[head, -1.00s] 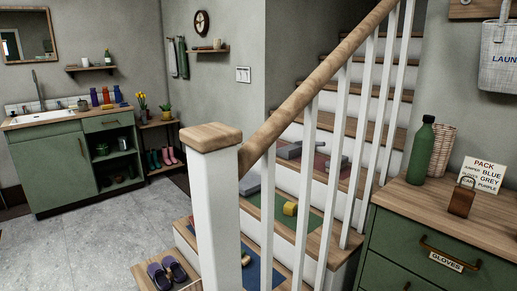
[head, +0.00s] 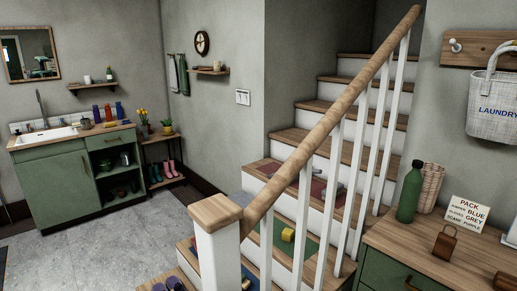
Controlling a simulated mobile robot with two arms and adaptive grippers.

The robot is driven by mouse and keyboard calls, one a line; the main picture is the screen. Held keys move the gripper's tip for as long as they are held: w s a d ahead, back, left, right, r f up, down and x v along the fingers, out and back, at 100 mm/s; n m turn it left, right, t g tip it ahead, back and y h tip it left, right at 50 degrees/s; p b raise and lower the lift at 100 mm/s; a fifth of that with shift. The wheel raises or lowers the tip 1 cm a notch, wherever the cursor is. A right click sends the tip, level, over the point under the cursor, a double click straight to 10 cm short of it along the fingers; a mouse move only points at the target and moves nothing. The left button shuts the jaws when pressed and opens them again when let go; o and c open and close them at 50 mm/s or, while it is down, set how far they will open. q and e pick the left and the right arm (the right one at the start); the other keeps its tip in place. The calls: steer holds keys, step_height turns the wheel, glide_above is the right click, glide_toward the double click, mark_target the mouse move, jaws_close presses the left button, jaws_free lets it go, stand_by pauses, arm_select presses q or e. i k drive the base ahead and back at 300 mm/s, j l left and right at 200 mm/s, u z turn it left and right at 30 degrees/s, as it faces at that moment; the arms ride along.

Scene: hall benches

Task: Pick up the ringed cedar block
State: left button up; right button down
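A reddish-brown wooden block with a ring on top (head: 443,243) stands upright on the dresser top at the right, in front of a small sign. It looks like the cedar block. A second brown item (head: 504,285) is cut off by the lower right edge, so I cannot tell whether it has a ring. Neither of my grippers is in view.
The green dresser (head: 385,272) also bears a green bottle (head: 410,192), a wicker holder (head: 431,188) and the lettered sign (head: 467,214). A laundry bag (head: 494,108) hangs above. The banister post (head: 219,262) and stairs stand left of the dresser. Floor at left is clear.

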mark_target(445, 244)
steer(key=z, duration=1.3)
steer(key=i+j+u, duration=0.2)
steer(key=i+l, duration=0.05)
